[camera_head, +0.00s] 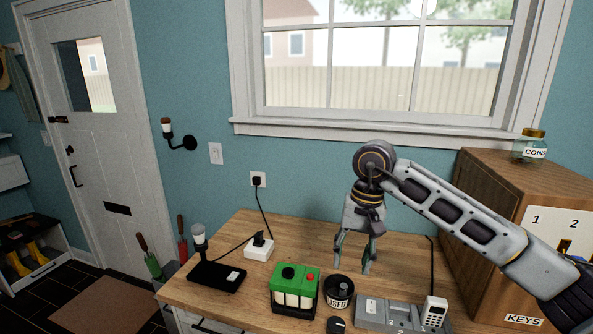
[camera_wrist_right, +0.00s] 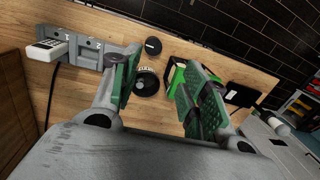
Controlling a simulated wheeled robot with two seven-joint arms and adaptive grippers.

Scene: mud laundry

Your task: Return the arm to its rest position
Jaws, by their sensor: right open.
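My right arm (camera_head: 455,212) reaches in from the right, and my right gripper (camera_head: 352,266) points down above the wooden counter. Its two green-padded fingers are apart with nothing between them, as the right wrist view (camera_wrist_right: 160,88) also shows. It hangs behind the black round tin marked USED (camera_head: 338,291), which also shows between the fingers in the wrist view (camera_wrist_right: 147,83). My left gripper is out of view.
On the counter (camera_head: 220,297) are a green box (camera_head: 293,279), a lamp on a black base (camera_head: 217,276), a white power block (camera_head: 259,248) and a grey numbered dock (camera_head: 375,313) with a white handset (camera_head: 434,311). A wooden key cabinet (camera_head: 483,225) bearing a coin jar (camera_head: 528,147) stands right, near my arm.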

